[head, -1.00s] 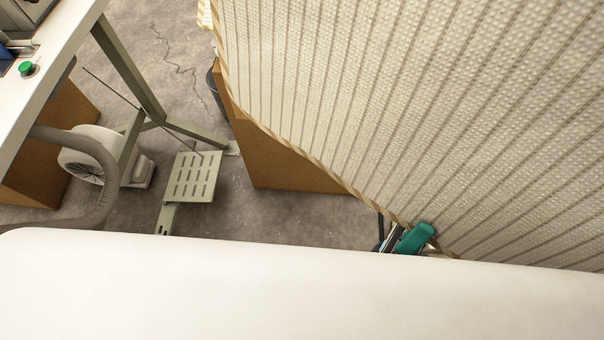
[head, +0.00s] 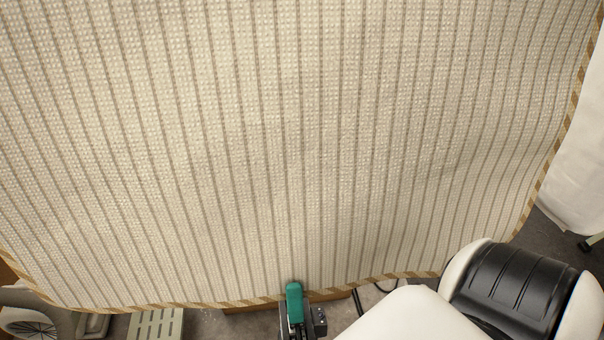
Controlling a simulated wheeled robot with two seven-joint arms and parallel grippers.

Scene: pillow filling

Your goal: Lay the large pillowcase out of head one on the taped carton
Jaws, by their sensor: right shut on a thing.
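The large pillowcase (head: 290,150) is cream with grey-brown stripes and a striped tan edge binding. It is spread wide and fills most of the head view. My right gripper (head: 294,292) has a green fingertip and is shut on the pillowcase's near edge, at the bottom middle. My left gripper is not in view. A brown cardboard surface (head: 262,306) shows as a thin strip below the near edge. I cannot tell whether it is the taped carton; the cloth hides the rest.
A slotted pale green pedal plate (head: 156,324) and a round blower (head: 30,322) stand on the floor at the bottom left. A white hanging sheet or bag (head: 583,150) is at the right edge. Grey floor (head: 545,240) shows below it.

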